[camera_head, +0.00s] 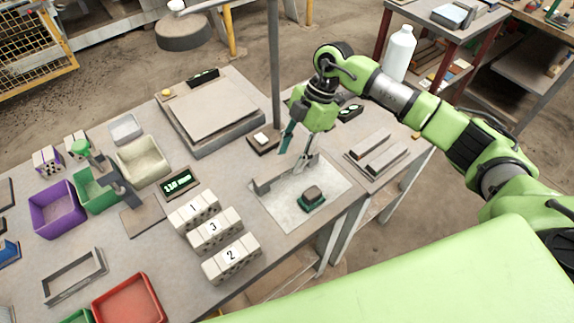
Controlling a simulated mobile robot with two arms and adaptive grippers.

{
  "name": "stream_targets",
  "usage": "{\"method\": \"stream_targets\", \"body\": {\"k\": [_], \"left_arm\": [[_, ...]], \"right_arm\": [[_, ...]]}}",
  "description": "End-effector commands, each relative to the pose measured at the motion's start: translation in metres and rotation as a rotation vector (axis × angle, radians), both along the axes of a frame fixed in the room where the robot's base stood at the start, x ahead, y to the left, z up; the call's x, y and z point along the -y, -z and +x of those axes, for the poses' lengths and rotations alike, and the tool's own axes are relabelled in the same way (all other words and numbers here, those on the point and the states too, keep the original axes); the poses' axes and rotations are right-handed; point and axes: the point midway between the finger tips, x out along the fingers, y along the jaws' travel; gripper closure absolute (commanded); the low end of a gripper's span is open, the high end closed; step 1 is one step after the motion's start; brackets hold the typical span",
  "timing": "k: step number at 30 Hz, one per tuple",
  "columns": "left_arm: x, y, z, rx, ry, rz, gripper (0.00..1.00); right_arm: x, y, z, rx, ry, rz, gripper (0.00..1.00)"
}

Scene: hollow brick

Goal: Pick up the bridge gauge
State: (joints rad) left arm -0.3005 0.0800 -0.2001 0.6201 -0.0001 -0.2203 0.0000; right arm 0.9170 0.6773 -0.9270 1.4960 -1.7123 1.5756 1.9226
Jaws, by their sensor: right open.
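A grey bar with upturned ends, which looks like the bridge gauge (277,179), stands on a pale square plate (335,186) near the right end of the workbench. My right gripper (298,150) reaches in from the right and points down over the far end of the bar. Its fingers are spread, with nothing visible between them. They partly cover that end of the bar, and I cannot tell whether they touch it. A dark block on a green base (312,197) sits on the same plate, nearer the front. My left gripper is not in view.
Hollow bricks numbered 1 (194,211), 3 and 2 stand left of the plate. A dark upright post (275,70) rises close behind my right gripper. A green display (178,183), coloured bins (57,208) and a large flat scale-like platform (210,108) occupy the bench.

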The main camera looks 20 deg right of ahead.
Motion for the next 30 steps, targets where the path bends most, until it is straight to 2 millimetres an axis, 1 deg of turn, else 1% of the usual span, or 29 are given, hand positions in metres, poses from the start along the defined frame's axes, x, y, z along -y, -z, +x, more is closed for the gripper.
{"method": "stream_targets", "body": {"k": [1, 3, 6, 9, 30], "left_arm": [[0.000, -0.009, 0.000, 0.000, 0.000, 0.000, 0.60], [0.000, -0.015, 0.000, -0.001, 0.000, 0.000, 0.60], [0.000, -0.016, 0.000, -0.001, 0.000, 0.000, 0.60], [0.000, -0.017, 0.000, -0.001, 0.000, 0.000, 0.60], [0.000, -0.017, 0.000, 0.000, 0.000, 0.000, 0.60]], "right_arm": [[-0.004, 0.004, -0.002, -0.005, -0.001, 0.000, 0.58], [-0.008, 0.014, -0.004, -0.004, -0.001, 0.001, 0.58], [-0.013, 0.028, -0.004, -0.003, 0.000, 0.001, 0.58], [-0.015, 0.036, -0.005, -0.002, 0.001, 0.001, 0.58], [-0.015, 0.042, -0.005, 0.000, -0.001, 0.001, 0.58]]}}
